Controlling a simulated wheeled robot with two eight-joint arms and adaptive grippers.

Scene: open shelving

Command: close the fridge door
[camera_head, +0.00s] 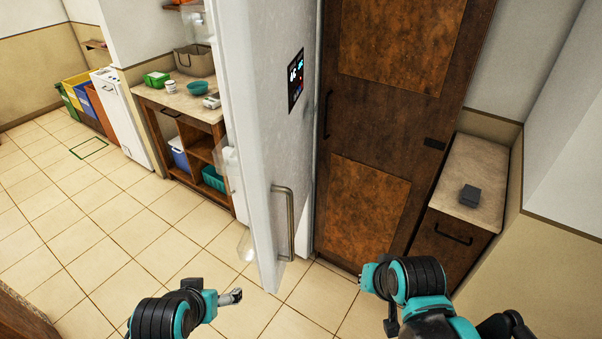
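The fridge door (262,130) stands open and swung out toward me. Its pale outer face, with a dark display panel, faces right, and its inner side with clear door bins faces left. The vertical metal handle (291,225) is on the lower part of the outer face. My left gripper (234,297) is low, left of the door's lower edge and apart from it in the picture. My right gripper (366,278) is right of the handle and apart from it, partly hidden by its own wrist. Neither finger gap is clear. The fridge interior is hidden behind the door.
A brown wooden cabinet (385,120) stands right of the door. A low counter (478,175) with a dark box (470,195) is farther right. At left, a worktop (172,97) holds bowls and a basket. Tiled floor (90,220) is open at left.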

